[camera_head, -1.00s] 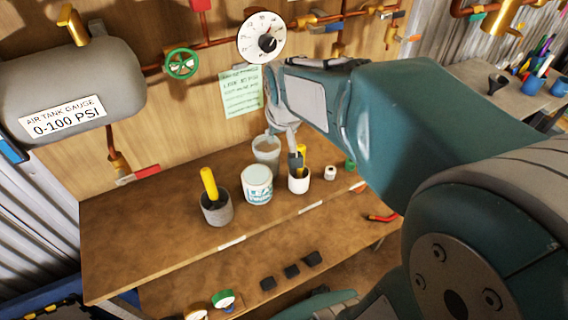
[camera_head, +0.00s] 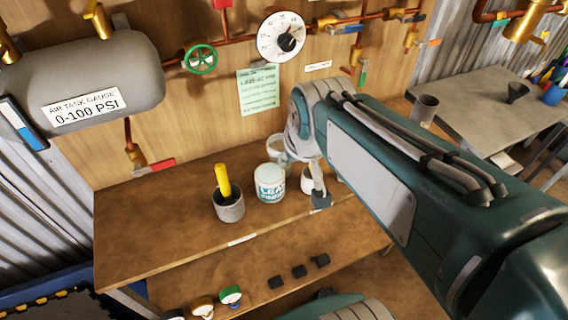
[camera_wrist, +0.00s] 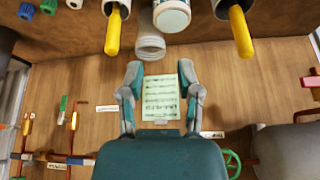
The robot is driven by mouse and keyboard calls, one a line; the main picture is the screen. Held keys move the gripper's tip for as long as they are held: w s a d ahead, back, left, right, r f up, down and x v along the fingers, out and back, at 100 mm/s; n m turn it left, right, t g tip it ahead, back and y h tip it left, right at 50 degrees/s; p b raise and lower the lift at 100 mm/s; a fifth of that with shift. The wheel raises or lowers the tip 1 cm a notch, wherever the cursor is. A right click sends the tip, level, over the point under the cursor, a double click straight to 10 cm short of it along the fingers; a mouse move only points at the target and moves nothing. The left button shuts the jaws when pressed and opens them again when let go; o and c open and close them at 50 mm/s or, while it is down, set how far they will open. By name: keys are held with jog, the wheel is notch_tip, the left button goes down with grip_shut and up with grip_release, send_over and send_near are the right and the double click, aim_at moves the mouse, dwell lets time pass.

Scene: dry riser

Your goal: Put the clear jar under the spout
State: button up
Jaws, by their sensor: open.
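The clear jar (camera_head: 277,149) stands on the brown bench at the back, behind the white labelled tub (camera_head: 270,183), partly hidden by my arm. In the wrist view, the jar (camera_wrist: 151,47) appears pale, above the gap between my fingers. My gripper (camera_wrist: 161,92) is open and empty, with its two fingers apart and the green note beyond them. In the head view, one finger of my gripper (camera_head: 318,190) shows in front of a white cup, to the right of the tub. A pipe with a red handle (camera_head: 153,166) hangs below the grey tank; I cannot tell which fitting is the spout.
A grey cup with a yellow handle (camera_head: 229,204) stands left of the tub. A white cup with a yellow handle (camera_wrist: 117,20) stands on the jar's other side. The bench's left part (camera_head: 150,220) is clear. Valves and copper pipes line the wall.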

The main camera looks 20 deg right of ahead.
jog(key=w+d+f+m, duration=0.1)
jog(key=w+d+f, duration=0.15)
jog(key=w, duration=0.35)
jog(key=w+d+f, duration=0.2)
jog(key=w+d, duration=0.2)
jog(key=w, duration=0.2)
jog(key=shift+g, duration=0.4)
jog(key=shift+x, duration=5.65)
jog(key=shift+w+r, duration=0.1)
grip_shut()
